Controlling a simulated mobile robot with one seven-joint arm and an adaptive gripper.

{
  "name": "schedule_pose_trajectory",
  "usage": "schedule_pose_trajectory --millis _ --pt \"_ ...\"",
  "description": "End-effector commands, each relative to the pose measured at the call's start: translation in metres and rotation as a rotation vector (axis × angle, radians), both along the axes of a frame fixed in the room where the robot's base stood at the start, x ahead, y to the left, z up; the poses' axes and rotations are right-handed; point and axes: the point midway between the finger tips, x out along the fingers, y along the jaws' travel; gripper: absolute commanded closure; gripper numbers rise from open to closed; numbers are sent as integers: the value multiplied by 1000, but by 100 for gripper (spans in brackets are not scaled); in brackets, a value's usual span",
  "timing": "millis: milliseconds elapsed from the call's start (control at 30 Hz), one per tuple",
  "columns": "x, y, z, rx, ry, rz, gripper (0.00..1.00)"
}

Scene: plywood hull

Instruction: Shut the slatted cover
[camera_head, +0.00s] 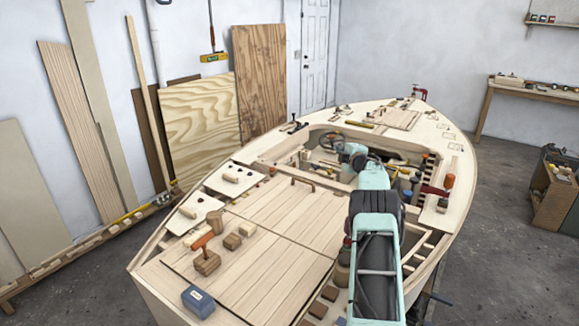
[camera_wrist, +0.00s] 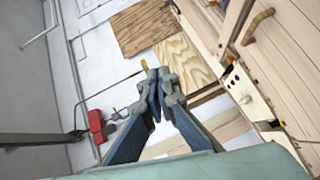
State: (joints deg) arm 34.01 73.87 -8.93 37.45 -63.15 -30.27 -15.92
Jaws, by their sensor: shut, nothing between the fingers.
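Planked wooden panels, which look like the slatted cover (camera_head: 290,203), lie flat on the boat's deck in the head view. A curved wooden handle (camera_head: 303,182) stands at the far edge, beside an open well. In the wrist view, the planked surface (camera_wrist: 290,65) and a curved handle (camera_wrist: 257,26) are at the right. I cannot tell how far the cover is open. My gripper (camera_wrist: 158,84) is shut and empty, apart from the handle and left of it in the wrist view. In the head view my arm reaches over the well, and its fingers are not clear.
Wooden blocks (camera_head: 207,262) and a blue box (camera_head: 197,302) stand on the near-left deck. Bottles and tools crowd the well's right side. Plywood sheets (camera_head: 200,118) lean on the wall. A workbench (camera_head: 530,90) stands at the back right.

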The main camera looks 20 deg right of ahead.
Motion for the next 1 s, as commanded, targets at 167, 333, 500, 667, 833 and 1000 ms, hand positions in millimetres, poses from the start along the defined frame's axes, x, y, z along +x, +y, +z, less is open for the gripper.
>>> schedule_pose_trajectory --millis 167,333,500,667,833,1000 --pt "3 -5 -5 -1 0 -1 100" --pt "5 -8 -7 -1 0 0 100" --pt "5 -8 -8 0 0 0 100" --pt "5 -8 -8 0 0 0 100" --pt "5 -8 -8 0 0 0 100" --pt "4 -8 -7 1 0 -1 100"
